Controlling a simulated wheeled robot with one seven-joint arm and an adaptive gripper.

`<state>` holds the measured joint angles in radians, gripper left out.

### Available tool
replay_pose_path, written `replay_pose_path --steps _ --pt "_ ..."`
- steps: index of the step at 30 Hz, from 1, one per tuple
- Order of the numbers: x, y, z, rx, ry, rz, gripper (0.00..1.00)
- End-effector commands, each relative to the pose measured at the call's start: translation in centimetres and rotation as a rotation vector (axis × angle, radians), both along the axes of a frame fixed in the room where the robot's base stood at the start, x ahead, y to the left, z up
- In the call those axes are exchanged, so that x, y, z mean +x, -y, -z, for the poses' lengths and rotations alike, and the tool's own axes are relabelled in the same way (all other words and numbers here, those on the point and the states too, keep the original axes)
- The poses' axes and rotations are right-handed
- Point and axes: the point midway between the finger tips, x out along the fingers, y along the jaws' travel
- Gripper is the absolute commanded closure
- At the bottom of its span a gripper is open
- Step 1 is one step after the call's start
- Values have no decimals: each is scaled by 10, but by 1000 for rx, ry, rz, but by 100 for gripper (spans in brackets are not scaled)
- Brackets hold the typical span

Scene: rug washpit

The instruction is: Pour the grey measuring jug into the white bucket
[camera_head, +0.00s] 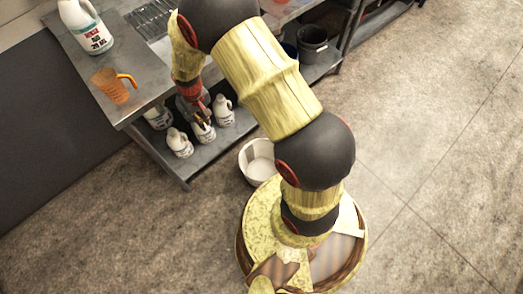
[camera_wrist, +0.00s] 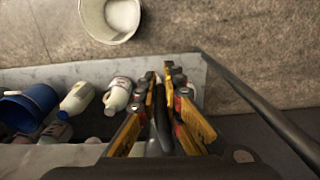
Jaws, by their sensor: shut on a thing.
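The white bucket (camera_head: 245,165) stands on the floor beside the low shelf, partly behind my arm. In the wrist view the bucket (camera_wrist: 92,24) is at the top, beyond the shelf edge, its mouth facing up. My gripper (camera_head: 203,113) is over the front edge of the bench, above the lower shelf and left of the bucket. In the wrist view my gripper (camera_wrist: 165,75) is shut on a narrow dark grey piece (camera_wrist: 162,122), which looks like part of the grey measuring jug. The rest of the jug is hidden, so its tilt and contents cannot be told.
White bottles (camera_head: 180,144) stand on the lower shelf under my gripper. An orange jug (camera_head: 110,86) and a large white bottle (camera_head: 86,28) are on the bench top. A dark bucket (camera_head: 312,47) is farther along the shelf. The floor (camera_head: 420,150) at right is clear.

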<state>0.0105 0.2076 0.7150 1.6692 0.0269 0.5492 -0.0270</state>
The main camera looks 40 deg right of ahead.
Motion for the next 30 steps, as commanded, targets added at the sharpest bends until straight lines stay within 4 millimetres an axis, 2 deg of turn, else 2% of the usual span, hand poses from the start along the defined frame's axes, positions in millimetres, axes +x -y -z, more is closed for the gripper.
replay_pose_path --steps 5,12,18,24,30 --pt "-5 1 28 0 -2 21 100" --pt "-22 -9 97 0 -7 117 100" --pt "-31 -19 147 0 -5 212 100" --pt "-37 -26 186 0 -4 292 100" --pt "-41 -29 216 0 -3 361 100"
